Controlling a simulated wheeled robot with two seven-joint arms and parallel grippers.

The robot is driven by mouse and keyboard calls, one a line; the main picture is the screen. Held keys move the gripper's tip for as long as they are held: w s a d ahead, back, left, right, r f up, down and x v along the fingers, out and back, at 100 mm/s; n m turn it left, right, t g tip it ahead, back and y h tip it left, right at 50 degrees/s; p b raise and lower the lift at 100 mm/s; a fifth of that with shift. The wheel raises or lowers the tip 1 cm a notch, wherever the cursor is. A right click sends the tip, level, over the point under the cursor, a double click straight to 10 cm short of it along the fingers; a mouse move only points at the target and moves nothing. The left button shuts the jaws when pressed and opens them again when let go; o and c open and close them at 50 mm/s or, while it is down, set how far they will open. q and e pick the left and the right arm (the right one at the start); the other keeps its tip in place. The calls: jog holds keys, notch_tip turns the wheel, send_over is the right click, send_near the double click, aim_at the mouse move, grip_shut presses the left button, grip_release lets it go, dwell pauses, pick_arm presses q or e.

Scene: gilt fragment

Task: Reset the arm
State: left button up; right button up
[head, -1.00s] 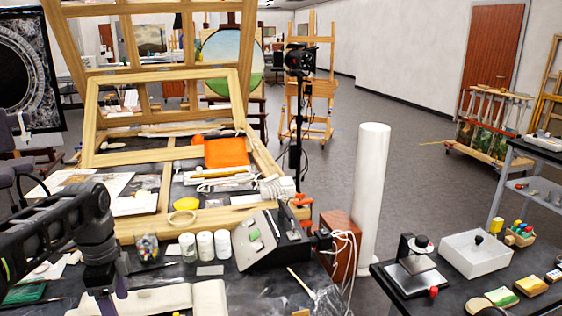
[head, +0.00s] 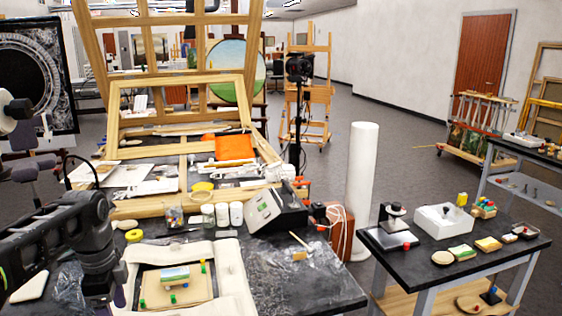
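My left arm comes in from the left, and its dark, bulky joint shows at the lower left of the head view. The arm bends down there and runs out at the bottom edge, so the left gripper's fingertips are not seen. My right arm and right gripper are not in view. A padded cream frame (head: 238,285) lies on the black bench beside my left arm. It surrounds a tan board (head: 155,291) with a small layered block (head: 174,275) and coloured pegs.
White jars (head: 222,214) and a grey box (head: 264,208) stand on the bench behind the cream frame. A white column (head: 362,180) rises right of the bench. Grey floor is open behind.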

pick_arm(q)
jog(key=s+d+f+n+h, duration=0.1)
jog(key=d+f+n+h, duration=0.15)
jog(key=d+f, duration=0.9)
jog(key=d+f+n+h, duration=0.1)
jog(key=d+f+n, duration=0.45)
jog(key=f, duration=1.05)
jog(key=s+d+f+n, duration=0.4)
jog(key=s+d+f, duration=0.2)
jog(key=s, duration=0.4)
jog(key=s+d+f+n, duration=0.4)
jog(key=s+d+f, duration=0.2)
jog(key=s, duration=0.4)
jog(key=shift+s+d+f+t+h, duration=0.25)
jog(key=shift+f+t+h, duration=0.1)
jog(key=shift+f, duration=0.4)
